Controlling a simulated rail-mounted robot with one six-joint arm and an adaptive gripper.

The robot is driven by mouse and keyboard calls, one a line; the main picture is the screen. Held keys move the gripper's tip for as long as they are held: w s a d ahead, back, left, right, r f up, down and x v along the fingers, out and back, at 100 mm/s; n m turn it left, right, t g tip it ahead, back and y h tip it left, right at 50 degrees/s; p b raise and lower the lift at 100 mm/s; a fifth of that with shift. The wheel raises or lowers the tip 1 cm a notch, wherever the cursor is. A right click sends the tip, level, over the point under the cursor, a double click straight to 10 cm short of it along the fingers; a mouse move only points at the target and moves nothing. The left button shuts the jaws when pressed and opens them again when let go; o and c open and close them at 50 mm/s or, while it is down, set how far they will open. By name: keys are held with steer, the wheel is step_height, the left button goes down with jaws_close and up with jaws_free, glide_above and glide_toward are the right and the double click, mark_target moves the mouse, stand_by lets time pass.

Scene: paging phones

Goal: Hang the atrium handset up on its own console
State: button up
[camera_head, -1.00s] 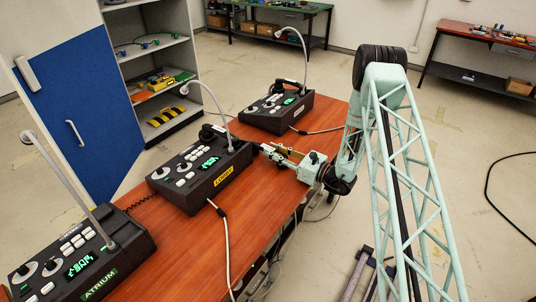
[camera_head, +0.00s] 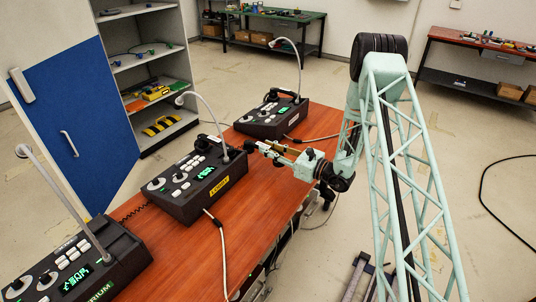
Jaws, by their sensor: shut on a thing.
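The atrium console (camera_head: 70,270), dark with a green label and green display, stands at the lower left of the table, partly cut off by the frame. No handset shows on its visible part. A dark coiled cord (camera_head: 132,212) runs from behind it towards the lobby console (camera_head: 190,183), which has a yellow label. A dark handset (camera_head: 204,143) shows at the back of the lobby console. My gripper (camera_head: 254,146) is beside that console's right back corner, shut on a small dark thing. I cannot tell whether this is the atrium handset.
A third console (camera_head: 272,118) with its own dark handset (camera_head: 288,93) stands at the far end of the wooden table (camera_head: 190,245). Thin goosenecks rise from the consoles. Pale cables cross the table's right side. A shelf cabinet with a blue door (camera_head: 70,130) stands behind on the left.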

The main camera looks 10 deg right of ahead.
steer(key=shift+r, duration=1.8)
